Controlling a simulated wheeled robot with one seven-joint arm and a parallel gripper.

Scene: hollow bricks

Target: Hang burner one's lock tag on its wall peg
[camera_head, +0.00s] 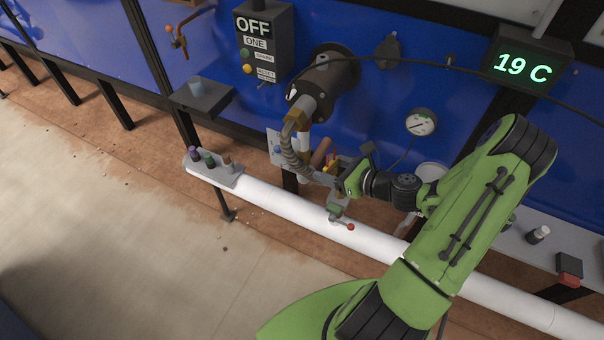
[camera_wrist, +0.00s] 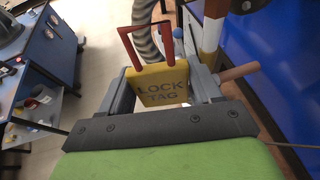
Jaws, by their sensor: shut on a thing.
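In the wrist view, a yellow lock tag (camera_wrist: 162,86) with a red shackle (camera_wrist: 146,34) sits between the fingers of my gripper (camera_wrist: 164,80). Its lettering faces the camera and the shackle points away from my palm. A control box (camera_head: 263,45) reads OFF and ONE. A pale plate (camera_head: 275,147) with a blue knob is left of the gripper; I cannot tell whether it carries the peg.
A corrugated hose (camera_head: 294,152) hangs from the burner close to my gripper. A brown handle (camera_wrist: 238,72) is just right of the fingers. A white pipe (camera_head: 270,196) with a red-tipped valve (camera_head: 349,227) runs below. A gauge (camera_head: 421,122) is to the right.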

